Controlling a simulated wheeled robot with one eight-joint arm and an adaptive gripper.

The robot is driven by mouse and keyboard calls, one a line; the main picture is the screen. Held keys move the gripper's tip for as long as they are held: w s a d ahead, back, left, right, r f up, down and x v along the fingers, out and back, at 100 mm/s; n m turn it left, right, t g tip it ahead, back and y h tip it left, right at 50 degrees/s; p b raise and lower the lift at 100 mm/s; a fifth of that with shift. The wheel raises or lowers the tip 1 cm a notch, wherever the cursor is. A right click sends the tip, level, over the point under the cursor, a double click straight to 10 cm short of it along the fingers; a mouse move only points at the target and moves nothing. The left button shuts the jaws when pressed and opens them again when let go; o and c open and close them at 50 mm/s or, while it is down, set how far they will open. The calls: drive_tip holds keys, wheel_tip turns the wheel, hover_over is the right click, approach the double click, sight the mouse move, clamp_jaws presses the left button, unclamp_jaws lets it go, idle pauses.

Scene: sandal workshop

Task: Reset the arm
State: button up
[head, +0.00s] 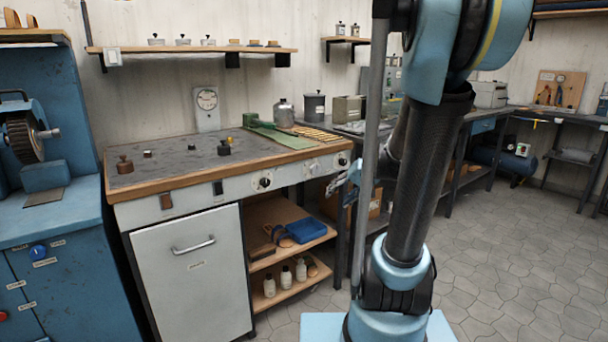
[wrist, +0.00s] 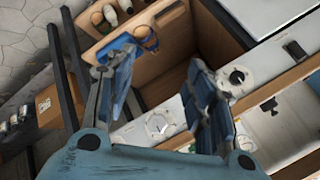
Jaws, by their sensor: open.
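My gripper (head: 345,183) is in front of the right end of the workbench, left of my own arm column in the head view. In the wrist view my gripper (wrist: 160,95) has its two fingers spread apart with nothing between them. Behind the fingers are the bench's control panel (wrist: 265,65) with knobs and a dial, and the open shelves below it. The gripper holds nothing. My upright arm hides part of the room behind it in the head view.
The workbench (head: 150,187) has small dark weights and a green tool (head: 265,126) on top. Its shelves hold a blue folded item (head: 306,230) and several bottles (head: 285,275). A blue grinder cabinet (head: 75,275) stands left. Tiled floor (head: 500,230) is clear at right.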

drive_tip(key=s+d+f+g+h, duration=0.1)
drive_tip(key=s+d+f+h, duration=0.2)
drive_tip(key=s, duration=0.8)
drive_tip(key=s+d+f+n+g+h, duration=0.1)
drive_tip(key=s+d+f+g+h, duration=0.1)
drive_tip(key=s, duration=0.9)
drive_tip(key=shift+d+f+h, duration=0.6)
drive_tip(key=shift+d+f, duration=0.2)
drive_tip(key=shift+f, duration=0.05)
drive_tip(key=shift+w, duration=0.15)
drive_tip(key=shift+w+f, duration=0.2)
drive_tip(key=shift+w, duration=0.2)
drive_tip(key=c, duration=0.4)
